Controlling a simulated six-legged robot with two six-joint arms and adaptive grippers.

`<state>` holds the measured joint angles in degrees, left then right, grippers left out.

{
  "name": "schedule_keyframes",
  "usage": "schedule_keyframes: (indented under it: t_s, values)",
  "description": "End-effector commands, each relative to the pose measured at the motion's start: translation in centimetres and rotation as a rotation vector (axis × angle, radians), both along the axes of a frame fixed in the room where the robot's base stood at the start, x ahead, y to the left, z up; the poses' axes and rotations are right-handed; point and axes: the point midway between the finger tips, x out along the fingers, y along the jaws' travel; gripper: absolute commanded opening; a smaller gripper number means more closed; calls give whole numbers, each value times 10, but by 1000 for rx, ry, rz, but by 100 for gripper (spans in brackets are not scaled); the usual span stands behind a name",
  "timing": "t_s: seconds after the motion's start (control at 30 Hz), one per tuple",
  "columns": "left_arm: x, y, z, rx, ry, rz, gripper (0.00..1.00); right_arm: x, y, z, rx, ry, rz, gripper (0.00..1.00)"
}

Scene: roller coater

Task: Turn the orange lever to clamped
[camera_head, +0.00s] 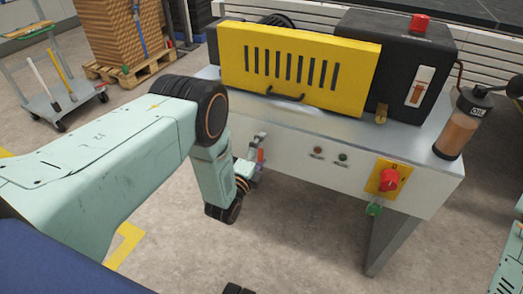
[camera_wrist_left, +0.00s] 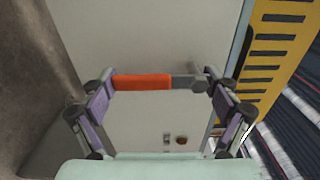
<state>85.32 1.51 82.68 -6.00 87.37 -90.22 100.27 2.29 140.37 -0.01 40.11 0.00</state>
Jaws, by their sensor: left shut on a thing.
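The orange lever (camera_head: 261,156) is on the front face of the machine, at its left end in the head view, partly hidden by my gripper. In the left wrist view the lever (camera_wrist_left: 142,82) lies crosswise, orange grip at left and grey metal end at right. My left gripper (camera_head: 258,152) is at the lever. In the left wrist view its two fingers (camera_wrist_left: 160,84) are at the two ends of the lever, shut on it. I cannot read a clamped mark.
The machine has a yellow slotted guard (camera_head: 300,68), a red knob on a yellow plate (camera_head: 388,180), a red button (camera_head: 419,23) and a bottle of brown liquid (camera_head: 463,123). A cart (camera_head: 60,95) and a pallet (camera_head: 135,68) stand at the back left. Floor below the machine's front is clear.

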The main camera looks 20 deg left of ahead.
Motion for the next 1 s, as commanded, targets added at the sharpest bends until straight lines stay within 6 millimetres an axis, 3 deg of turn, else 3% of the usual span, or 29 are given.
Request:
schedule_keyframes:
  t_s: [0.33, 0.37, 0.47, 0.83, 1.0]
  values:
    - [0, 1, 0, 9, -1, 2, 32, 0, 0, 0, 0, 0, 0, 64]
    - [0, 1, 0, 9, -1, 2, 90, 0, 0, 0, 0, 0, 0, 64]
    - [0, 1, 0, 8, -1, 2, 98, 0, 0, 0, 0, 0, 0, 64]
    - [-1, 0, 0, 5, 0, 0, 100, 0, 0, 0, 0, 0, 0, 64]
    - [-14, 2, -1, 4, 3, 1, 100, 0, 0, 0, 0, 0, 0, 64]
